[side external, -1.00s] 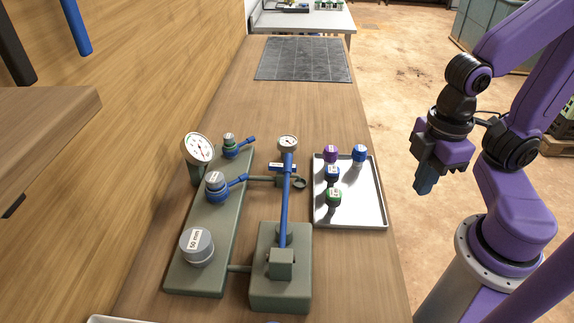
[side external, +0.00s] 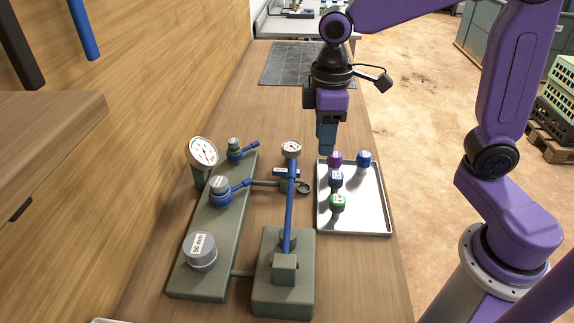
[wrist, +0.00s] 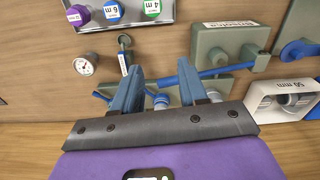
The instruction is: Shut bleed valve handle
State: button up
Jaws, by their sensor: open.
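My gripper (side external: 326,148) hangs pointing down above the far end of the silver tray, right of the manifold. In the wrist view its two blue-grey fingers (wrist: 160,68) are apart with nothing held. The green manifold plate (side external: 208,250) carries a far valve (side external: 235,152) and a middle valve (side external: 220,192), each with a blue lever slanting up and right. A pump block (side external: 268,290) has a long blue lever (side external: 289,215). I cannot read which part is the bleed valve handle.
The silver tray (side external: 378,215) holds several coloured, labelled caps. A large gauge (side external: 203,153) and a small gauge (side external: 291,149) stand up from the rig. The bench beyond is clear up to a dark mat (side external: 290,65).

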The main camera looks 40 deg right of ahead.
jog(key=w+d+m, duration=0.1)
jog(key=w+m, duration=0.1)
jog(key=w, duration=1.1)
jog(key=f, duration=1.6)
jog(key=shift+s+d+f, duration=0.1)
jog(key=shift+d+f, duration=0.1)
jog(key=shift+f, duration=0.2)
grip_shut()
